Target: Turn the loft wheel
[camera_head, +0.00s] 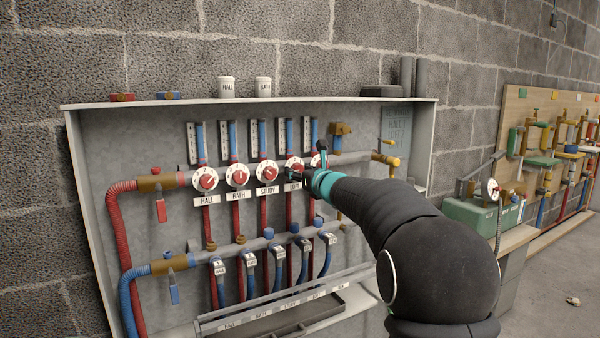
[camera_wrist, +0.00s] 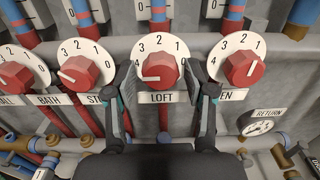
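The loft wheel (camera_wrist: 160,66) is a red knob on a white numbered dial, with the LOFT label (camera_wrist: 163,97) below it. Its white pointer mark points left, past the 3; the dial's outer sides are partly hidden by my fingers. In the head view the loft wheel (camera_head: 295,165) is fourth from the left in the row. My gripper (camera_wrist: 161,76) is open, with one finger on each side of the red knob. Small gaps show between the fingers and the knob. In the head view my gripper (camera_head: 306,174) reaches the panel from the right, partly over the dial.
The study wheel (camera_wrist: 80,68) is close on the left and another red wheel (camera_wrist: 243,70) close on the right. Blue and red pipes run above and below. A return gauge (camera_wrist: 258,127) is at lower right. A trough (camera_head: 275,318) juts out below the panel.

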